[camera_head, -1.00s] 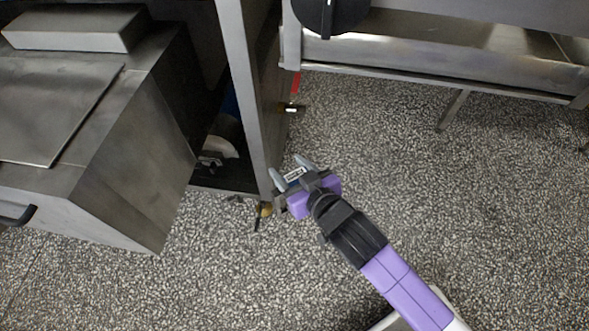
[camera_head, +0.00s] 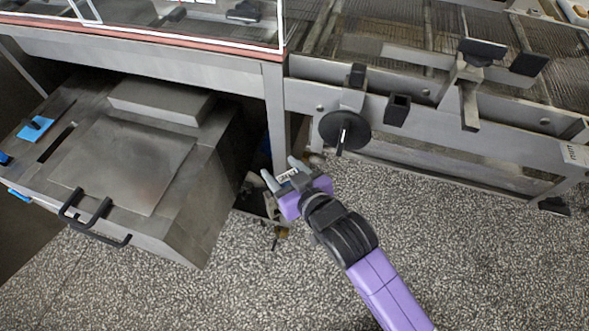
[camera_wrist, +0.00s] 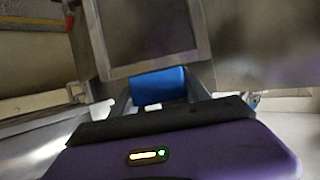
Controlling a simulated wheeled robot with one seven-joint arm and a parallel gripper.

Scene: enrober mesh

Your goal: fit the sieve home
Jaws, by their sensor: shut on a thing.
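My gripper (camera_head: 284,174) is shut on a blue piece (camera_wrist: 158,87), which shows between the fingers in the wrist view. A grey framed panel (camera_wrist: 150,30) that looks like a sieve stands just beyond the blue piece. I cannot tell whether the two are joined. In the head view, my gripper is low beside the steel post, above the speckled floor, and the framed panel cannot be made out. The enrober's wire mesh (camera_head: 385,25) runs along the top right.
A steel cabinet (camera_head: 125,165) with a black handle (camera_head: 95,222) stands left. A black handwheel (camera_head: 345,131) sticks out above my gripper. The post (camera_head: 276,115) is close by. Dark clutter lies at its foot. Floor (camera_head: 460,260) is clear at right.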

